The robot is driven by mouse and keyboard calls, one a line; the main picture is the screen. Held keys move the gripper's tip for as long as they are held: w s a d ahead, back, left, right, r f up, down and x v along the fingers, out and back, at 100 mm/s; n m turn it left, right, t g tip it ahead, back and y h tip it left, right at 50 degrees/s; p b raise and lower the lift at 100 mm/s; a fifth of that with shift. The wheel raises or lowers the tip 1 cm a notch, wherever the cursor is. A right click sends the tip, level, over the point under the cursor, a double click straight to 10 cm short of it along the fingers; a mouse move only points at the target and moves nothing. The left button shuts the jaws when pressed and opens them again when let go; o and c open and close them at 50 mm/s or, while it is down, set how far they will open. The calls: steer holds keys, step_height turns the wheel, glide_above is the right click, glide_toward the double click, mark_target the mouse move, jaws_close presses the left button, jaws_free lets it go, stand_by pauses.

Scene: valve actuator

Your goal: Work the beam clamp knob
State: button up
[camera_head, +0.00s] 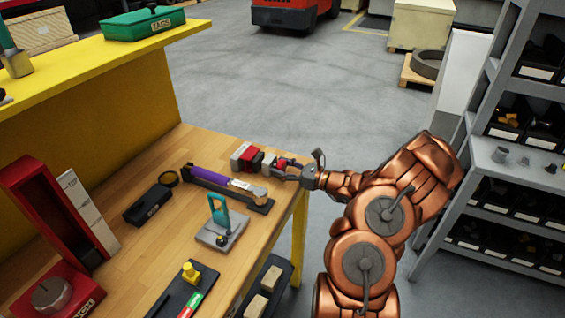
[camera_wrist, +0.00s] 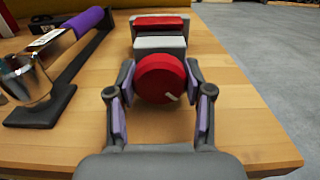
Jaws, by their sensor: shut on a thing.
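The beam clamp knob (camera_wrist: 161,79) is a round red disc with a small white mark at its lower right in the wrist view. Behind it stands the clamp body (camera_wrist: 160,35), with grey and red blocks; in the head view the clamp (camera_head: 252,159) sits near the table's far right corner. My gripper (camera_wrist: 159,93) has one finger on each side of the knob, shut on it at its left and right edges. In the head view my gripper (camera_head: 292,170) reaches in from the right, and the knob is partly hidden by it.
A purple-handled tool on a dark stand (camera_head: 228,188) lies left of the clamp. A teal-handled device on a grey plate (camera_head: 222,225) is nearer. The wooden table (camera_wrist: 230,120) is bare right of the clamp, up to its edge. A grey shelf (camera_head: 500,160) stands right of my arm.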

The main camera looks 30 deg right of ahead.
steer(key=shift+r+m+p, duration=0.1)
steer(key=shift+m+p, duration=1.05)
steer(key=shift+m, duration=0.65)
steer(key=o, duration=1.2)
steer(key=v, duration=1.2)
